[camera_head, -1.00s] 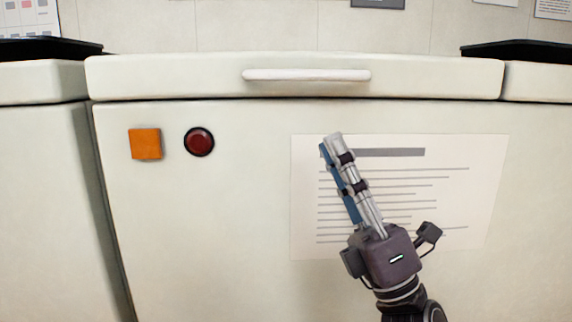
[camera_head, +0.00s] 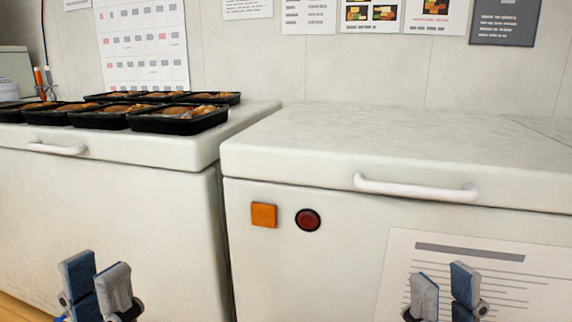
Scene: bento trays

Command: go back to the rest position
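My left gripper (camera_head: 97,285) shows at the bottom left, in front of the left freezer's front face. Its two fingers stand upright with only a narrow space between them, and it holds nothing that I can see. My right gripper (camera_head: 445,288) shows at the bottom right, in front of the paper sheet on the middle freezer. Its two fingers point up with a gap between them, and it is empty. The lower parts of both grippers are cut off by the picture's edge.
The middle chest freezer (camera_head: 300,260) has a closed lid with a white handle (camera_head: 415,189), an orange square (camera_head: 264,214) and a red button (camera_head: 308,219). Several black bento trays (camera_head: 180,124) stand on the left freezer (camera_head: 110,200). The middle lid's top is clear. Posters hang on the wall.

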